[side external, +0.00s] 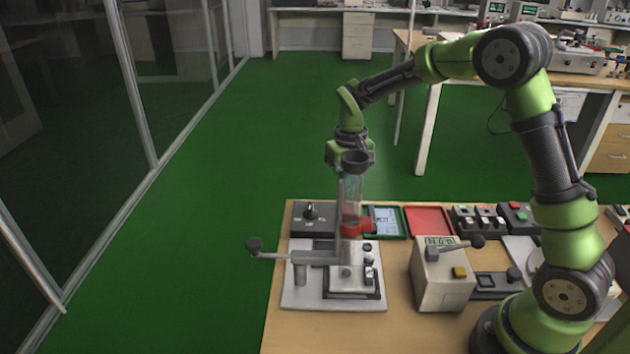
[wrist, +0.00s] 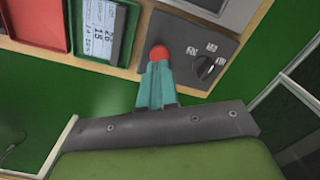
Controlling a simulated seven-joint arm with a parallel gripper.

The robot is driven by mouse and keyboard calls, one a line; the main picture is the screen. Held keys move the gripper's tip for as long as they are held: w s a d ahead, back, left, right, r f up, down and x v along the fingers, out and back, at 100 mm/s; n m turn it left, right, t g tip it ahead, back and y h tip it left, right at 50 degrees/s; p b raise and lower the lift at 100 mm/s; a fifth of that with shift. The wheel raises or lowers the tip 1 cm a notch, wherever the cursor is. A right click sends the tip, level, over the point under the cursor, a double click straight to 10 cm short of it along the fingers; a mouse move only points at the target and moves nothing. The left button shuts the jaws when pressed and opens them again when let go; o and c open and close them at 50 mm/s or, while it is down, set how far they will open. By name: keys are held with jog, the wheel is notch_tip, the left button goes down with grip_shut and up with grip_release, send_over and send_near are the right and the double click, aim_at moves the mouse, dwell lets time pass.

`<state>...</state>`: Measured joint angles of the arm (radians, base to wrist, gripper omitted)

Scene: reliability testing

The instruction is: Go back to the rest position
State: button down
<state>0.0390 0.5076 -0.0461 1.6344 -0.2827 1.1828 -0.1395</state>
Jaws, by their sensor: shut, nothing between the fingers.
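My gripper (wrist: 155,75) shows in the wrist view as two teal fingers drawn together, with nothing visible held between them. Their tips overlap the view of a red round part (wrist: 160,52) at the edge of a dark panel; I cannot tell whether they touch it. In the side view my wrist is above the back left of the bench, behind a dark cup on a clear upright tube (side external: 350,190). The fingers are largely hidden there by the tube. The dark panel (side external: 322,228) has a rotary knob, which also shows in the wrist view (wrist: 206,67).
A grey lever fixture (side external: 300,300) stands at the bench's front left, its handle sticking out left. A beige meter box (side external: 440,290) stands centre right. Green floor is open left.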

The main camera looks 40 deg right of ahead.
jog(key=s+a+r+t+y, duration=0.1)
jog(key=s+a+r+t, duration=0.2)
jog(key=s+r, duration=0.4)
jog(key=s+a+r+t, duration=0.3)
jog(key=s+r, duration=0.4)
jog(key=s, duration=0.7)
jog(key=shift+s+a+r+m+t+y, duration=0.2)
jog(key=shift+r+m+t+y, duration=0.15)
jog(key=shift+t, duration=0.25)
